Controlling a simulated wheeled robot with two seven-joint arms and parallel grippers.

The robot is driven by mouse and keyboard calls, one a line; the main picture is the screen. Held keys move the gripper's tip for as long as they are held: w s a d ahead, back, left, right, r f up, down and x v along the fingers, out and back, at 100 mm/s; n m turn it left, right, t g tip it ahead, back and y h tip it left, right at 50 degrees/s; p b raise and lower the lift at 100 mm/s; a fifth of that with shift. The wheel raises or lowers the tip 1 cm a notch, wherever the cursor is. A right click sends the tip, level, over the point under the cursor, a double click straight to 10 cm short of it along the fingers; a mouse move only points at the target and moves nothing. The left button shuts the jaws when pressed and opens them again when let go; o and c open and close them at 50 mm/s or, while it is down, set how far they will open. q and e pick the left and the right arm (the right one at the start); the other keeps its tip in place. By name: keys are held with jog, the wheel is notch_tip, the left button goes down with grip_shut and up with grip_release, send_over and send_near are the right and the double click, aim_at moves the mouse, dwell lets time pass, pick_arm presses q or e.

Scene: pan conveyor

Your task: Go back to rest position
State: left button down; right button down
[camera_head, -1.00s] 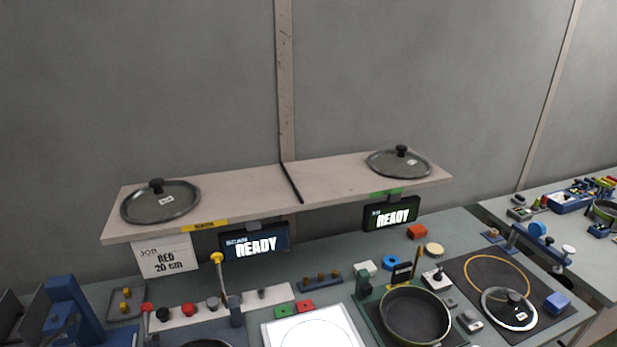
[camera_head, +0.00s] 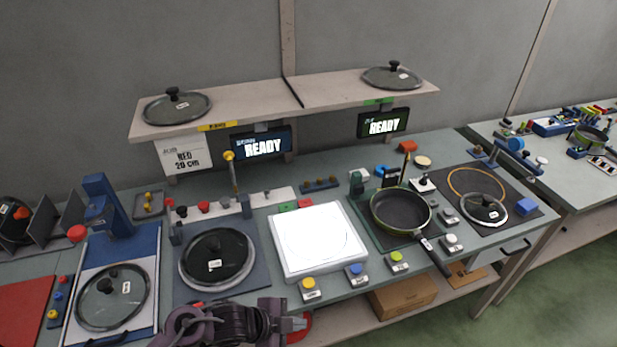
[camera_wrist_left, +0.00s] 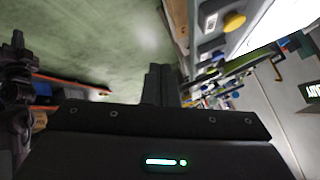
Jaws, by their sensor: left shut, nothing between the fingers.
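My left gripper (camera_head: 298,324) is at the bottom middle of the head view, in front of the table's front edge. It is shut and empty, touching nothing that I can see. In the left wrist view its dark fingers (camera_wrist_left: 160,85) are together, with green floor on one side and the table edge on the other. My right gripper is not in view.
The table holds a lidded pan (camera_head: 216,258), a white lit plate (camera_head: 318,241), a frying pan (camera_head: 400,211) and a glass lid (camera_head: 112,297). Buttons (camera_head: 309,289) line the front edge. A shelf (camera_head: 262,100) carries two lids. A cardboard box (camera_head: 402,296) sits below.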

pick_arm(q)
jog(key=s+a+f+n+y+b, duration=0.1)
jog(key=s+a+f+n+b, duration=0.2)
jog(key=f, duration=0.7)
jog(key=s+a+f+n+y, duration=0.2)
jog(key=a+f+n, duration=0.3)
jog(key=f, duration=0.5)
jog(key=s+a+f+n+y+b, duration=0.1)
jog(key=s+a+f+n+b, duration=0.2)
jog(key=f, duration=0.7)
jog(key=s+a+f+n+g+y, duration=0.1)
jog(key=s+a+f+n, duration=0.1)
jog(key=s, duration=0.6)
jog(key=s+a+f+n+g+y, duration=0.1)
jog(key=s+a+f+n, duration=0.1)
jog(key=s+a+f, duration=0.2)
jog(key=s+a+f+n+g+y+b, duration=0.1)
jog(key=s+a+f+n+y, duration=0.1)
jog(key=s+f, duration=0.6)
jog(key=s+a, duration=0.1)
jog(key=s, duration=0.4)
